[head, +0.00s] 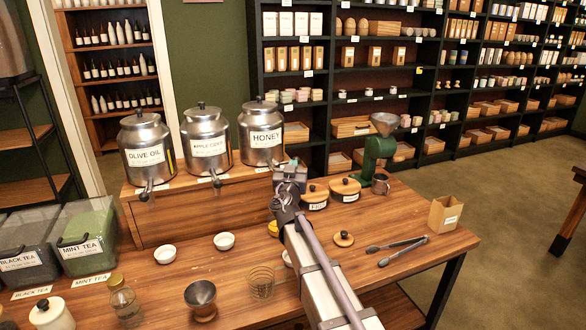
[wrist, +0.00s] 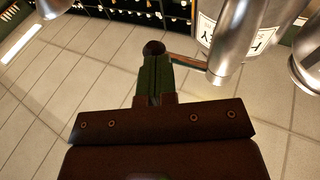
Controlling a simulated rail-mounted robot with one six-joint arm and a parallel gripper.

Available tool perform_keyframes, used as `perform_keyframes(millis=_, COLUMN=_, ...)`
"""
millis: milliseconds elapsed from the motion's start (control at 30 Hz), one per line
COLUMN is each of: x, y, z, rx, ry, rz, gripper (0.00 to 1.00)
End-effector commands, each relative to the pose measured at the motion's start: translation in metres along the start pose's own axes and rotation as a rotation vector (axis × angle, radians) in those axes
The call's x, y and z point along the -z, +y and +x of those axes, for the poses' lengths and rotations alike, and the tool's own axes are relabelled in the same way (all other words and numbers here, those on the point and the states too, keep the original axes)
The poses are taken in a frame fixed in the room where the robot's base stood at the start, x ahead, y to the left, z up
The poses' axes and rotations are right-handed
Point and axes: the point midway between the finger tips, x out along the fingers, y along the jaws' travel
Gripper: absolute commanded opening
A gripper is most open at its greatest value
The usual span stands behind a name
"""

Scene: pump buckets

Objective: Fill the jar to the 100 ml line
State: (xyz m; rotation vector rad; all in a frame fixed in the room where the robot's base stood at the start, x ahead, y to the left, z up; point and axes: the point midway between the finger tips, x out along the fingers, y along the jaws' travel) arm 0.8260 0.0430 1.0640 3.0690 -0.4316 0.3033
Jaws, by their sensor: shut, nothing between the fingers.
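A clear glass jar (head: 261,282) with faint lines around it stands on the front of the table and looks empty. Three steel dispensers stand on the raised shelf: olive oil (head: 146,145), apple cider (head: 206,137) and honey (head: 263,132). My gripper (head: 292,168) is just in front of and to the right of the honey dispenser. In the wrist view its green fingers (wrist: 155,80) are shut, with a dark ball (wrist: 153,48) at their tips. A thin rod runs from that ball to the honey dispenser's spout (wrist: 218,72). Whether the fingers touch the ball is unclear.
Wooden-lidded pots (head: 345,189), a green grinder (head: 378,155), tongs (head: 397,247) and a paper bag (head: 445,214) are on the right. My arm crosses the middle of the table.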

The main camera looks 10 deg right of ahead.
Motion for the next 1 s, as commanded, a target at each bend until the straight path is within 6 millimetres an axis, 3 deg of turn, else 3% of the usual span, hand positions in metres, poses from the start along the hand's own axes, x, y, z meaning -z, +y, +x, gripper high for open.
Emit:
perform_keyframes(millis=167, x=-0.001, y=0.008, z=-0.015, rx=0.000, ry=0.000, rz=0.000, gripper=0.00)
perform_keyframes(millis=600, x=-0.004, y=0.061, z=-0.116, rx=0.001, ry=0.001, rz=-0.001, gripper=0.00)
perform_keyframes(millis=867, x=-0.003, y=0.066, z=-0.124, rx=0.001, ry=0.001, rz=-0.024, gripper=0.00)
perform_keyframes(millis=1000, x=-0.002, y=0.083, z=-0.125, rx=-0.095, ry=-0.006, rz=-0.206, gripper=0.00)
